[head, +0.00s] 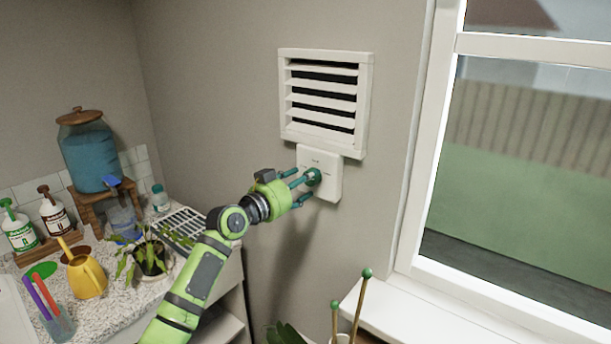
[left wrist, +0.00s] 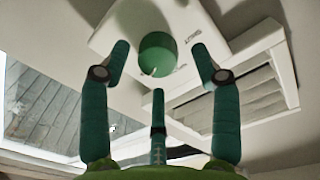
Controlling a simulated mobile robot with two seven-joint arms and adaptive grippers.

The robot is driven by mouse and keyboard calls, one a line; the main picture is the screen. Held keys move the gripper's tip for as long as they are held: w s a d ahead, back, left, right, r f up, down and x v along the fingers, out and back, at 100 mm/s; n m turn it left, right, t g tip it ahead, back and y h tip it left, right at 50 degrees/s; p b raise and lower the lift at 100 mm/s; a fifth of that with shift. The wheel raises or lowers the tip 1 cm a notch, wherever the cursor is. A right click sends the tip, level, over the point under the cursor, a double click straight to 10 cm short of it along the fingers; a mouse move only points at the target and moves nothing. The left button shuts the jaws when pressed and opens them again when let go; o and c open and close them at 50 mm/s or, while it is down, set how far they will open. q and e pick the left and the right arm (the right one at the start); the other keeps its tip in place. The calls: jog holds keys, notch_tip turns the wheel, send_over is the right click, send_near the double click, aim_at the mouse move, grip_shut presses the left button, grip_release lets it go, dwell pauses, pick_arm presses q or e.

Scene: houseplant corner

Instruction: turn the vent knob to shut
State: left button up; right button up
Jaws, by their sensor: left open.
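The vent (head: 324,100) is a white louvred unit on the wall, and dark gaps show between its slats. Below it is a white plate (head: 329,182) with a round green vent knob (head: 313,177). My left gripper (head: 301,187) is in front of the plate with its fingers pointing at the knob. In the left wrist view the knob (left wrist: 157,54) shows a small white mark at its lower edge, beyond the open fingers (left wrist: 158,72). The fingers are spread to either side of it and I see no grip on it. The lettering on the plate is too small to read. My right gripper is not in view.
A window (head: 520,170) with a white sill (head: 420,315) is on the right. Green-tipped stakes (head: 362,300) rise at the bottom. On the left, a counter holds a potted plant (head: 150,258), a yellow watering can (head: 87,277) and a blue dispenser (head: 90,155).

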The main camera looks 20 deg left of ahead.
pick_arm(q)
jog(key=shift+w+d, duration=0.25)
jog(key=shift+w, duration=0.3)
jog(key=c, duration=1.1)
jog(key=shift+c, duration=0.2)
